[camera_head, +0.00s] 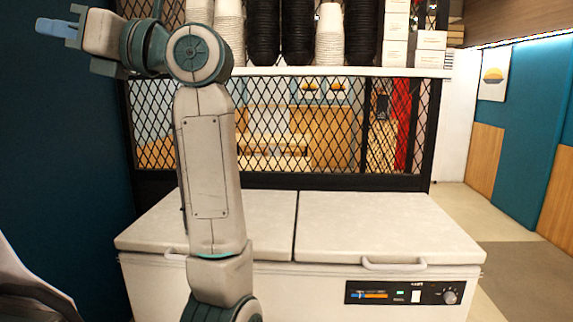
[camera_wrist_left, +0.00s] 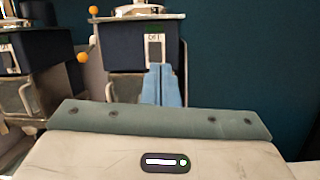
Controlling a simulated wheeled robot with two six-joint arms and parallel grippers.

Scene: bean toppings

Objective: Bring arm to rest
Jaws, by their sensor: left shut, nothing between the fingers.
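My left arm rises in front of the freezer in the head view, bent at the top so that its forearm points left. My left gripper (camera_head: 57,29) is at the upper left, high in front of the dark blue wall. Its blue fingers are together with nothing between them. In the left wrist view the blue fingers (camera_wrist_left: 162,85) also show closed and empty, in front of a machine with an OFF label (camera_wrist_left: 155,50). My right gripper is not in view.
A white chest freezer (camera_head: 390,228) with two closed lids stands ahead. Above it, a shelf (camera_head: 350,71) holds stacked cups and boxes before a black mesh screen (camera_head: 270,125). Open floor (camera_head: 480,215) lies at the right. Another dark machine (camera_wrist_left: 35,55) stands at the left in the wrist view.

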